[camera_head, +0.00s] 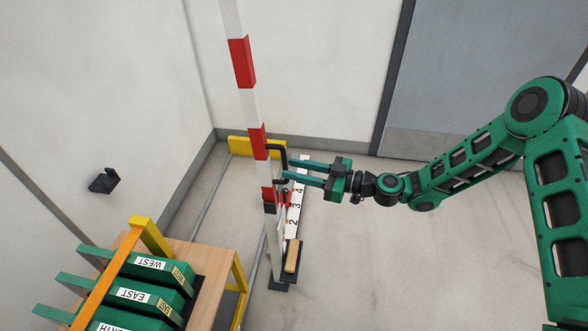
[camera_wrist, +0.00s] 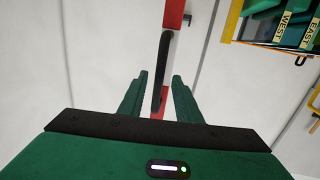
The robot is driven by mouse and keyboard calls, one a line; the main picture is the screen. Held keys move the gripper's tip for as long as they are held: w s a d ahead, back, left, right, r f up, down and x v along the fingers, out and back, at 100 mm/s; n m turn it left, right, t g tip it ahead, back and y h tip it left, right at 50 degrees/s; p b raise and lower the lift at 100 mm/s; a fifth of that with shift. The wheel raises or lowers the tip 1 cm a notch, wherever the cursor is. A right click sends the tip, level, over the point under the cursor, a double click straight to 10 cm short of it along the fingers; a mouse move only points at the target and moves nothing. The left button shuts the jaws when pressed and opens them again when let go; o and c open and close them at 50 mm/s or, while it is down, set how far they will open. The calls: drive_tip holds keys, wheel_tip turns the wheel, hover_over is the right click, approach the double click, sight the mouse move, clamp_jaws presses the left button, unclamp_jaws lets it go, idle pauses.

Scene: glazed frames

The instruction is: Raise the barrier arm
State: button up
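The red and white striped barrier arm (camera_head: 243,62) stands nearly upright in the head view, running from the top edge down to its post (camera_head: 274,245). It also shows in the wrist view (camera_wrist: 174,12). A black bent handle (camera_head: 277,147) sticks out from its lower part. My gripper (camera_head: 287,169) is beside the barrier arm at this handle, with its fingers pointing left. In the wrist view, my fingers (camera_wrist: 160,76) are apart, and the black handle (camera_wrist: 166,52) runs between them with gaps visible. Whether a finger touches it is hard to tell.
A white board with numbers (camera_head: 297,208) stands behind the post, with a wooden block (camera_head: 292,256) near its foot. A yellow barrier (camera_head: 241,146) is at the wall. Floor at right is clear.

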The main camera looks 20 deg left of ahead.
drive_tip(key=d, duration=1)
drive_tip(key=shift+w+d+r, duration=0.2)
drive_tip(key=shift+w+d, duration=0.15)
drive_tip(key=shift+w, duration=0.1)
drive_tip(key=s+d+r+m+t+h, duration=0.1)
drive_tip(key=s+d+r+m+h, duration=0.35)
drive_tip(key=d, duration=1.35)
drive_tip(key=w+d+r+m+t+h, duration=0.15)
drive_tip(key=d+m+h, duration=0.55)
drive_tip(key=d, duration=1.1)
drive_tip(key=s+d+r+m+h, duration=0.55)
drive_tip(key=s+d, duration=0.45)
drive_tip(key=d, duration=0.3)
drive_tip(key=s+d+r+m, duration=0.2)
drive_tip(key=s+d+m, duration=0.1)
drive_tip(key=s, duration=0.3)
drive_tip(key=s+d+r+m+g, duration=0.1)
drive_tip(key=s+d+r+m, duration=0.1)
drive_tip(key=s+m, duration=0.3)
drive_tip(key=shift+s+d+r, duration=0.15)
drive_tip(key=shift+s+d, duration=0.55)
drive_tip(key=shift+s, duration=0.25)
